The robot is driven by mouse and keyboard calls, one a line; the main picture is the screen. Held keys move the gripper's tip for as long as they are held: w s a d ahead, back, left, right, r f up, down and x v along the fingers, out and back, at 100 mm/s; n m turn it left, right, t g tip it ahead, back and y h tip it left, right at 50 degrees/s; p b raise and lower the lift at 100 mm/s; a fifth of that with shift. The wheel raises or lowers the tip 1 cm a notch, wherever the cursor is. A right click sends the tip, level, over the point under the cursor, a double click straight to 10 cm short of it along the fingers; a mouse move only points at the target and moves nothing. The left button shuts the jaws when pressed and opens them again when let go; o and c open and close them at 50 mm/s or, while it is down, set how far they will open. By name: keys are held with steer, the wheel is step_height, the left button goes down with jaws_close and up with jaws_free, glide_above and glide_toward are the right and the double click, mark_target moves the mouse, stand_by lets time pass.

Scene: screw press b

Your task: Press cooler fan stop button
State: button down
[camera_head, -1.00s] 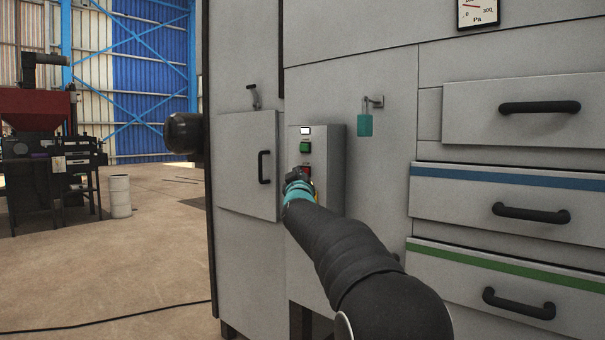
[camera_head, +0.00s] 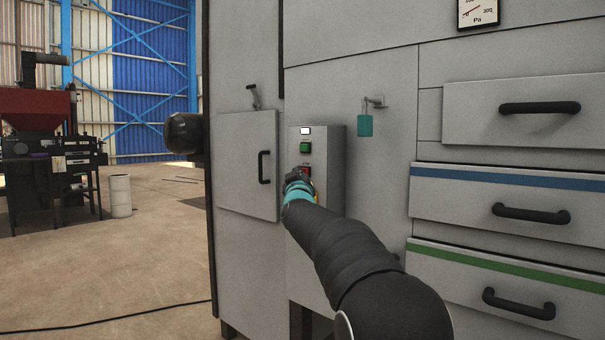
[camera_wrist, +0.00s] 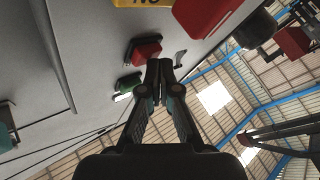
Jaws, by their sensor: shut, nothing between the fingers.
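The grey control box (camera_head: 332,160) on the cabinet front carries a white indicator (camera_head: 305,131), a green button (camera_head: 305,148) and a red button (camera_head: 306,171) below it. In the wrist view the red button (camera_wrist: 146,50) and green button (camera_wrist: 129,84) are beside my fingertips. My gripper (camera_wrist: 157,78) is shut and empty, its tips at the lower edge of the red button in the picture. I cannot tell whether they touch it. In the head view my gripper (camera_head: 295,177) covers the lower part of the box.
A larger red part (camera_wrist: 205,12) and a yellow label (camera_wrist: 145,3) are close by in the wrist view. A small door (camera_head: 245,165) is left of the box, a teal padlock (camera_head: 365,124) right.

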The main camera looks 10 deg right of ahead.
steer(key=shift+s+a, duration=0.35)
steer(key=shift+a, duration=0.15)
steer(key=shift+s+a+p, duration=0.3)
steer(key=shift+s+a, duration=0.45)
steer(key=shift+a, duration=0.3)
steer(key=shift+s+a+p, duration=0.3)
steer(key=shift+s+a, duration=0.45)
steer(key=shift+a, duration=0.25)
